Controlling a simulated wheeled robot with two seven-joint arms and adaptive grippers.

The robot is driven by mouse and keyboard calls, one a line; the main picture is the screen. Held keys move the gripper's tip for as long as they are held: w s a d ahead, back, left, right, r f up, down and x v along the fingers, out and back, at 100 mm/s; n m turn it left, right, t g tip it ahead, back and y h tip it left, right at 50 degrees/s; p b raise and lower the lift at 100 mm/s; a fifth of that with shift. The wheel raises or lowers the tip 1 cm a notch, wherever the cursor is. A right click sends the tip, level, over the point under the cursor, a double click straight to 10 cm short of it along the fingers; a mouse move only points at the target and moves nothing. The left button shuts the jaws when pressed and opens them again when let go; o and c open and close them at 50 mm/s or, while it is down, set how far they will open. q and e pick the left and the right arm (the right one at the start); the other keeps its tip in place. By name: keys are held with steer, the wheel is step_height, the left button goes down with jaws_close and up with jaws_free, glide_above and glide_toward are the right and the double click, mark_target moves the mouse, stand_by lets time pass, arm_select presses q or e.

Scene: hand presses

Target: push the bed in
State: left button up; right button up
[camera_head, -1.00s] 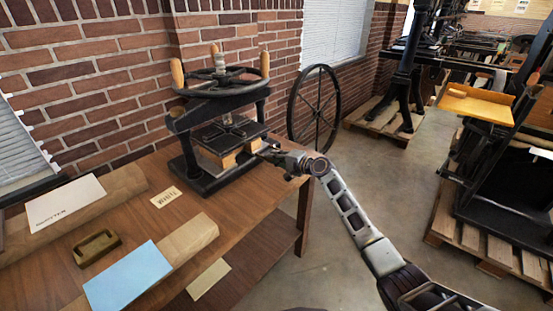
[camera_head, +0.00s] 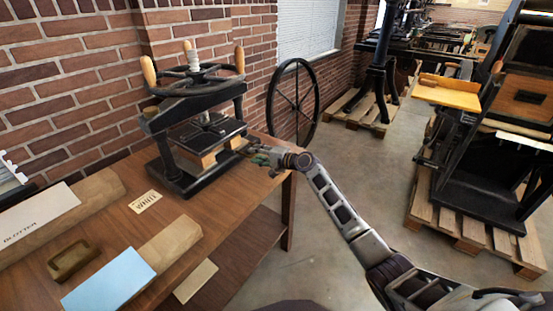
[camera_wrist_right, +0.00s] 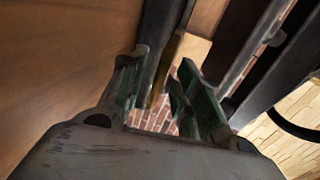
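The black hand press (camera_head: 180,178) stands on the wooden table, with a spoked wheel and wooden handles on top. Between its posts is a stack with a dark plate (camera_head: 205,132) above pale wooden blocks (camera_head: 208,160). I cannot tell which part of this stack is the bed. My right gripper (camera_head: 250,153) is beside the press's right end, low over the table. In the right wrist view its green-padded fingers (camera_wrist_right: 157,90) are apart, with a dark bar and a wooden edge beyond them. I cannot tell whether they touch the press. My left gripper is out of view.
On the table (camera_head: 115,225) lie a blotter sheet (camera_head: 35,215), a small printed card (camera_head: 145,201), a brown tray (camera_head: 73,259) and a blue sheet (camera_head: 108,280). A large spoked wheel (camera_head: 296,104) stands by the brick wall. Open floor lies right of the table.

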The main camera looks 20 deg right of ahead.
steer(key=shift+v, duration=5)
steer(key=shift+s, duration=0.1)
